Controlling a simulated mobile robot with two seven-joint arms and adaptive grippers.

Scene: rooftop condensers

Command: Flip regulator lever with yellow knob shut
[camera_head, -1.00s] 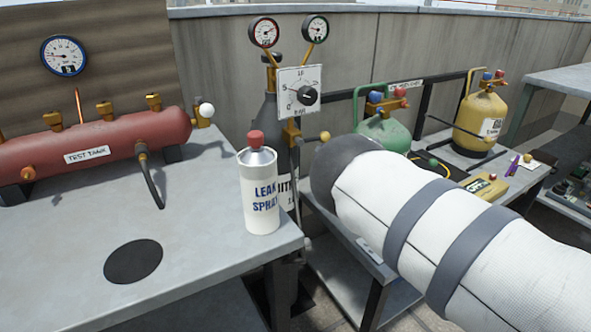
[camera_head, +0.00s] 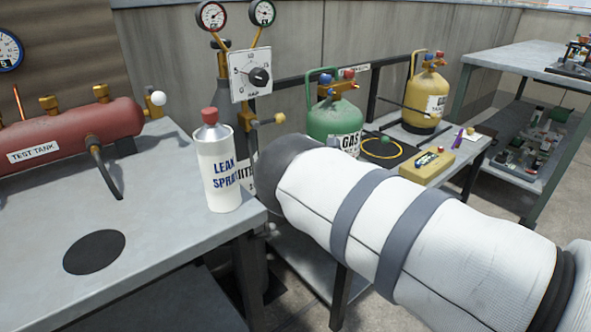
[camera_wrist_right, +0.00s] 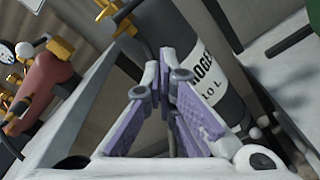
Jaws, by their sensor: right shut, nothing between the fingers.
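The regulator lever with the yellow knob (camera_head: 280,117) sticks out to the right from a brass valve body (camera_head: 247,121) on the dark gas cylinder (camera_head: 222,88), below a white dial plate (camera_head: 250,75). In the head view my right arm reaches in from the lower right, its end just below the knob and in front of the cylinder; it hides its gripper. In the right wrist view my right gripper (camera_wrist_right: 163,72) is shut and empty, its fingertips in front of the cylinder's label (camera_wrist_right: 207,80). Brass fittings (camera_wrist_right: 112,12) show above it. My left gripper is not in view.
A leak spray can (camera_head: 218,165) stands at the right edge of the near table (camera_head: 160,235), close to my arm. A red test tank (camera_head: 60,135) with a white-knobbed lever (camera_head: 158,98) lies behind. Green (camera_head: 333,120) and yellow (camera_head: 422,95) gas tanks stand at right.

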